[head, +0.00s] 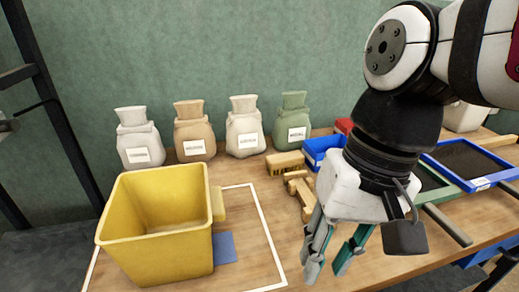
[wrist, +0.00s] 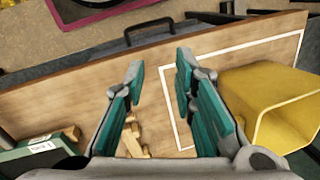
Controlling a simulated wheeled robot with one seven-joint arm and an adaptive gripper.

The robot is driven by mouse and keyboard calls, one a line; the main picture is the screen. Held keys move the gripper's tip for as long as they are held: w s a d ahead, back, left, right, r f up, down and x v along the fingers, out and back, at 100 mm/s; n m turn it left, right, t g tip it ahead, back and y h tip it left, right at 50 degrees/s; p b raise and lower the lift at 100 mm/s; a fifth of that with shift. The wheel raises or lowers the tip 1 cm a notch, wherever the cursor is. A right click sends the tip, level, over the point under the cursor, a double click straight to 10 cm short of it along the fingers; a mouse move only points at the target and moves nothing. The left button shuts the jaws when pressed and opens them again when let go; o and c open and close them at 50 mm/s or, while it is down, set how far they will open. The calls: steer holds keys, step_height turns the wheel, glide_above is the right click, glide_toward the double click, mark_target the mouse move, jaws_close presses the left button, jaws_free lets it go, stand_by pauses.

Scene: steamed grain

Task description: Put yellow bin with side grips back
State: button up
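The yellow bin (head: 158,249) stands upright on the wooden table at the left in the head view, with a side grip (head: 218,204) on its right wall. It looks empty inside. It lies partly over the area framed by a white outline (head: 262,222), with a blue patch (head: 225,247) beside its right wall. In the wrist view the bin (wrist: 268,95) is at the right. My gripper (head: 333,270) is open and empty, to the right of the bin and apart from it. Its two green-padded fingers (wrist: 158,85) show with a gap between them.
Several tied sacks, including a green one (head: 293,122), stand along the wall behind the bin. Wooden blocks (head: 298,188), a blue box (head: 322,150) and a red one (head: 344,126) lie behind my gripper. Blue-framed trays (head: 490,180) are at the right. A dark handle (wrist: 148,28) shows beyond the table edge.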

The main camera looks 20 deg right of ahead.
steer(key=s+d+n+h, duration=0.1)
steer(key=d, duration=0.1)
steer(key=s+d+f+n+t+h, duration=0.1)
steer(key=s+d, duration=0.1)
steer(key=shift+f+n, duration=0.15)
steer(key=shift+n, duration=0.25)
step_height(320, 180, up, 18)
steer(key=t+p, duration=0.3)
steer(key=p, duration=1.2)
steer(key=shift+f+p, duration=0.2)
steer(key=shift+p, duration=0.2)
